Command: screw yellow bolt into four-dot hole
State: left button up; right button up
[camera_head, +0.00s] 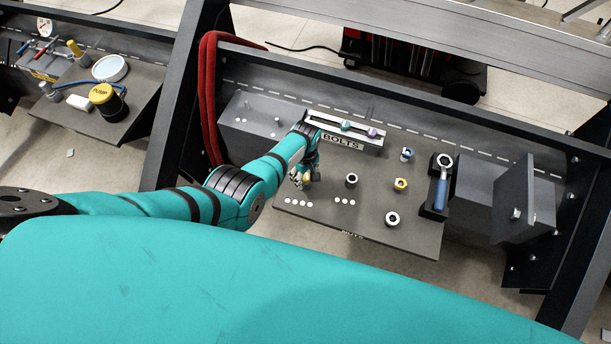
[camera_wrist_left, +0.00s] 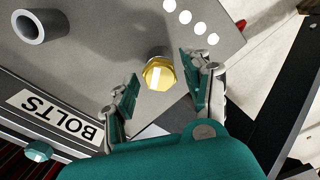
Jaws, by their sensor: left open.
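The yellow bolt (camera_wrist_left: 159,73) has a hex head with a pale stripe and stands at the collar beside the four white dots (camera_wrist_left: 192,22). It also shows in the head view (camera_head: 307,181), partly covered by my gripper. The four-dot hole itself is hidden under the bolt, and how deep the bolt sits I cannot tell. My left gripper (camera_head: 305,177) is over the bolt. In the left wrist view its fingers (camera_wrist_left: 160,66) are open, one on each side of the bolt head, with gaps visible. My right gripper is not in view.
An empty three-dot collar (camera_head: 351,180) stands close by. Other collars hold a yellow-topped piece (camera_head: 400,185) and a blue one (camera_head: 406,154). A blue-handled wrench (camera_head: 441,188) lies in a black holder at right. The BOLTS rack (camera_head: 343,143) stands behind my gripper.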

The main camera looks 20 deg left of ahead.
pick_arm(q)
jog(key=n, duration=1.2)
jog(key=c, duration=0.9)
jog(key=m, duration=0.3)
jog(key=shift+m, duration=0.4)
jog(key=shift+c, duration=0.2)
jog(key=m, duration=0.3)
jog(key=shift+m, duration=0.4)
jog(key=m, duration=0.4)
